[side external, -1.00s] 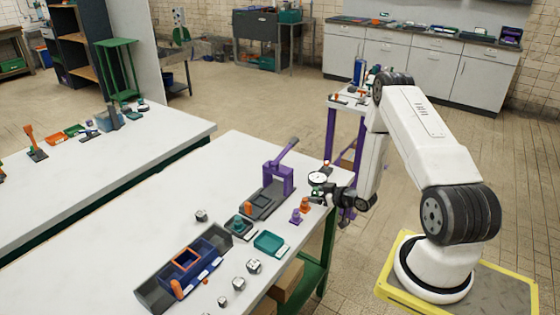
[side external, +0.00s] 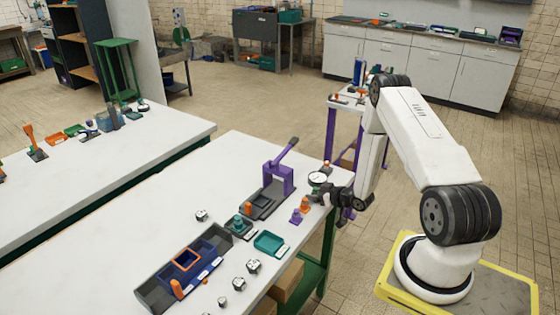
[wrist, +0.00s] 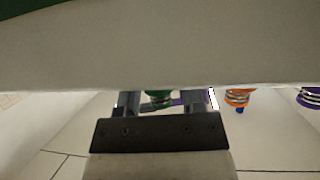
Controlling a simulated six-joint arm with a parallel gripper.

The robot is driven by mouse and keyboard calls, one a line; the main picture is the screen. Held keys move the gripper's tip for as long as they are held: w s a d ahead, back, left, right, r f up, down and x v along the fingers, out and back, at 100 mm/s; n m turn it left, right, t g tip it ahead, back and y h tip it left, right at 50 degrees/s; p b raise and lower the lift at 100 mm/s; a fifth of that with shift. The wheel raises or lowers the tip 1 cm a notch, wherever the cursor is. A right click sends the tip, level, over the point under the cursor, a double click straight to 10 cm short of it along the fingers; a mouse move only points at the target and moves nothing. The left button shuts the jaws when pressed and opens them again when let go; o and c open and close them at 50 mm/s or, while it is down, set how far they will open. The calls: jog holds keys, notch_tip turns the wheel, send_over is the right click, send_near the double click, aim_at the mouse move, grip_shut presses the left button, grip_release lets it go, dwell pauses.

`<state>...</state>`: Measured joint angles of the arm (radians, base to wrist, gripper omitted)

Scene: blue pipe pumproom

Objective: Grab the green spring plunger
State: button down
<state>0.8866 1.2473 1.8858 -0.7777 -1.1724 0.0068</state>
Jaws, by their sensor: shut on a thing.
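The green spring plunger (wrist: 158,98) shows between the two fingers of my gripper (wrist: 165,101) in the wrist view, with a coil visible below its green body. A pale band cuts off its upper part. In the side external view my gripper (side external: 318,198) is low at the table's right edge, shut, and hides the green plunger. An orange spring plunger (wrist: 238,97) stands just right of the fingers in the wrist view, and a purple one (wrist: 310,97) is farther right. In the side view the orange plunger (side external: 305,204) and purple plunger (side external: 296,216) stand close to my gripper.
A white dial gauge (side external: 317,178) is right behind my gripper. A purple press (side external: 279,180) stands farther back. A teal tray (side external: 269,243), a long dark blue tray (side external: 205,262) and several metal nuts lie nearer the front. The table's (side external: 130,225) left part is clear.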

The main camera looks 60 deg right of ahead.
jog(key=shift+r, duration=0.15)
jog(key=shift+r, duration=4.85)
jog(key=shift+w, duration=0.1)
